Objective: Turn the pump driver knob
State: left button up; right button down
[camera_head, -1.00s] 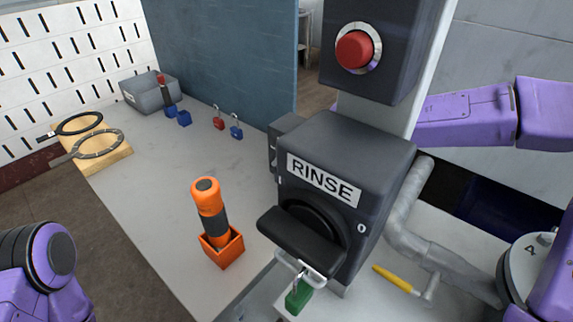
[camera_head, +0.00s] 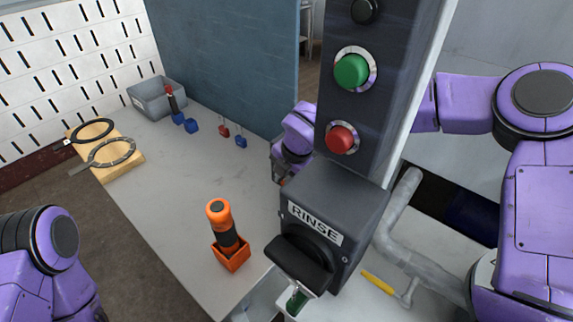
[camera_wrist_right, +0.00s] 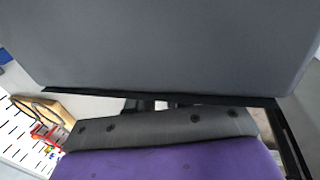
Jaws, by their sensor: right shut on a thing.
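A dark box labelled RINSE (camera_head: 330,195) carries a large black rotary knob (camera_head: 300,262) on its front. I cannot tell from its label whether this is the pump driver knob. A green padlock (camera_head: 297,300) hangs just below its handle. My right gripper (camera_head: 280,166) is at the left side of the box, below my purple wrist, and mostly hidden. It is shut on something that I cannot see. The right wrist view is mostly filled by a close grey surface (camera_wrist_right: 160,50), which hides the fingertips. My left gripper is not in view; only part of its arm shows at the lower left.
Above the box, a dark panel carries a green button (camera_head: 354,70) and a red button (camera_head: 341,139). An orange holder (camera_head: 232,255) with an orange-and-black tool stands on the grey table (camera_head: 160,215). A grey bin (camera_head: 146,98) and padlocks lie farther back.

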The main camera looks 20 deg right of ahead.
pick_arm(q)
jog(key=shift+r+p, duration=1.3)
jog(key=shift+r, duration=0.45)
pick_arm(e)
jog(key=shift+w+a+r+g+h, duration=0.1)
jog(key=shift+w+r+g+h, duration=0.15)
jog(key=shift+g+h, duration=0.5)
jog(key=c, duration=1.1)
grip_release()
jog(key=shift+f, duration=0.1)
pick_arm(q)
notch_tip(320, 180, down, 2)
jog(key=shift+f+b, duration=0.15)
jog(key=shift+b, duration=1.05)
pick_arm(e)
jog(key=r, duration=1)
jog(key=shift+s+d+r, duration=0.25)
jog(key=shift+s, duration=0.1)
